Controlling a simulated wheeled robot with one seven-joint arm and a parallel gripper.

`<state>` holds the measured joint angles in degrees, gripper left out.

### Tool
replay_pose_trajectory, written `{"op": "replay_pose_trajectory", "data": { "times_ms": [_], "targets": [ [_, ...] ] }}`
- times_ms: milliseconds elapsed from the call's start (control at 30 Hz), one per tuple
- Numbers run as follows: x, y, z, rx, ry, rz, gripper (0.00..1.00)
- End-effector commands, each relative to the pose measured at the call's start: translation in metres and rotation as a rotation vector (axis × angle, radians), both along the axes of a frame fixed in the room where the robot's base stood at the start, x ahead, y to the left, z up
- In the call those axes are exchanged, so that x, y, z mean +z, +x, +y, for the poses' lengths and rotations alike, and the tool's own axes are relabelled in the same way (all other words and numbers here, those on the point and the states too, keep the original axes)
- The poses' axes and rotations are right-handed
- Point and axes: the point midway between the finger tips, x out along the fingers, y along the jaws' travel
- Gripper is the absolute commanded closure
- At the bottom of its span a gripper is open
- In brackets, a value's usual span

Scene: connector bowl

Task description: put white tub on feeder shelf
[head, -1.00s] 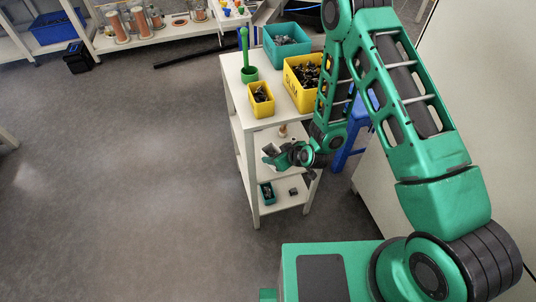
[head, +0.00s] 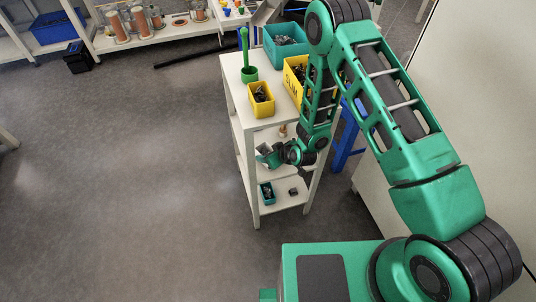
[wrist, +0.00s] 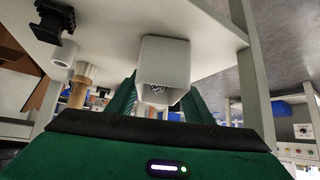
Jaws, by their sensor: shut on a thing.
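The white tub (wrist: 165,62) shows in the wrist view between the two green fingers of my gripper (wrist: 160,98), which is shut on it. Small grey pieces show inside its mouth. The tub is small and partly hidden there. A white shelf board (wrist: 215,45) lies behind the tub in the wrist view; I cannot tell whether the tub touches it. Which level is the feeder shelf is not clear.
On the unit's top stand a small yellow bin (head: 261,100), a teal bin (head: 286,45), a larger yellow bin (head: 293,80) and a green holder (head: 249,74). A small teal bin (head: 267,193) is on the lowest shelf. A wooden peg (wrist: 80,88) shows near the tub. Floor at left is clear.

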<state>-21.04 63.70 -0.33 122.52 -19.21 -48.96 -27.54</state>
Motion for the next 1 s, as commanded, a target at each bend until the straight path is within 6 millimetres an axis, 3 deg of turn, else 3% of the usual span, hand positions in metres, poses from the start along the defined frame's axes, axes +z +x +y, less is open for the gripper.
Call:
{"op": "replay_pose_trajectory", "data": {
  "times_ms": [33, 67, 100, 133, 567, 1000],
  "targets": [
    [-0.001, 0.0, 0.0, 0.0, 0.0, 0.0, 0.81],
    [-0.001, 0.0, 0.0, 0.0, 0.0, 0.0, 0.46],
    [-0.001, 0.0, 0.0, 0.0, 0.0, 0.0, 0.37],
    [-0.001, 0.0, 0.0, 0.0, 0.0, 0.0, 0.35],
    [0.007, -0.005, -0.005, -0.002, 0.0, 0.003, 0.35],
    [0.065, -0.049, -0.042, -0.004, 0.0, 0.002, 0.35]
  ]
}}
